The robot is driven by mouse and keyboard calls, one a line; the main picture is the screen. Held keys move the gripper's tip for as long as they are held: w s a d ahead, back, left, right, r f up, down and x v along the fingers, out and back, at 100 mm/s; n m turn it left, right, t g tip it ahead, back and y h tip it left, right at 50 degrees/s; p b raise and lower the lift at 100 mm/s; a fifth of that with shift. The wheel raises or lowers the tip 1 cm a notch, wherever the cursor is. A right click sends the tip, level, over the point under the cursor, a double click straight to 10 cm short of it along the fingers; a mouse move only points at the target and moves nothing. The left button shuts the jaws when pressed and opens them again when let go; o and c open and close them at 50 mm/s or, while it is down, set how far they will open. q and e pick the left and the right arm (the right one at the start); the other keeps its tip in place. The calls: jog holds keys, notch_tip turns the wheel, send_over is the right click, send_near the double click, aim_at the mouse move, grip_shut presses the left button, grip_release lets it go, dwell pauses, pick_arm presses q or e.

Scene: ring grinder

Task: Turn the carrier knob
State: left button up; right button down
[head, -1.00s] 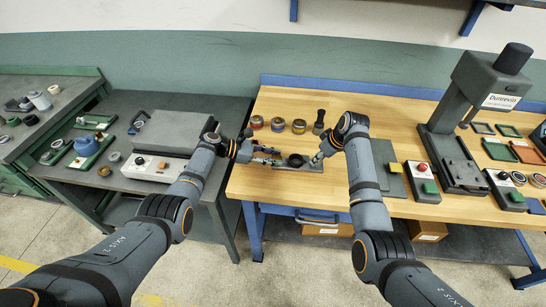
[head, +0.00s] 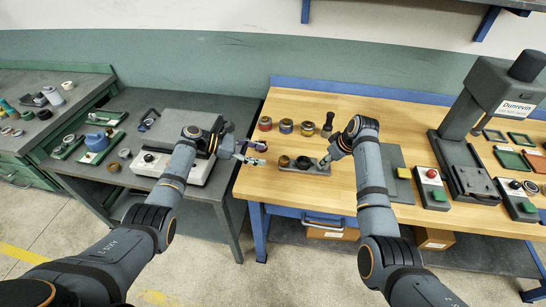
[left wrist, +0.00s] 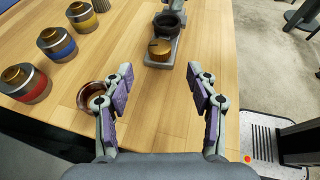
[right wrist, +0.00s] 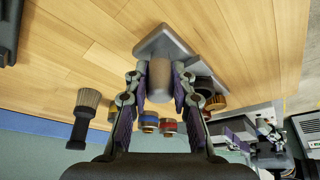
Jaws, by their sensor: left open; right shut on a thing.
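The carrier is a grey plate (head: 318,170) on the wooden bench, bearing a black ring (head: 304,162) and a round brass knob (head: 284,161) at its left end. In the left wrist view the knob (left wrist: 160,48) lies ahead, between the fingers' line and apart from them. My left gripper (head: 260,153) is open and empty, left of the knob. My right gripper (head: 328,162) is shut on the carrier's upright grey-brown post (right wrist: 160,78), at the plate's right end. The fingers cover the post's sides.
Red (head: 264,123), blue (head: 286,126) and yellow-banded (head: 307,128) jars and a brush (head: 327,122) stand behind the carrier. A copper-coloured cup (left wrist: 92,95) is beside my left finger. A press (head: 465,140) stands right. A gap separates the wooden bench from the dark left table.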

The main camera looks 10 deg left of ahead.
aim_at(284, 159)
pick_arm(q)
jog(key=v, duration=0.3)
jog(key=shift+a, duration=0.15)
jog(key=shift+s, duration=0.1)
jog(key=d+y, duration=0.1)
jog(key=d, duration=0.1)
jog(key=s+d+n+y, duration=0.2)
jog(key=d, duration=0.1)
jog(key=shift+s+d+f+y, duration=0.1)
jog(key=shift+d+f+y, duration=0.2)
jog(key=shift+f, duration=0.1)
notch_tip(284, 159, up, 6)
jog(key=s+n+t+y, duration=0.2)
jog(key=n+t+y, duration=0.2)
jog(key=n, duration=0.1)
jog(key=x, duration=1.2)
jog(key=shift+s+d+f, duration=0.15)
jog(key=shift+d+f, duration=0.1)
jog(key=shift+d, duration=0.1)
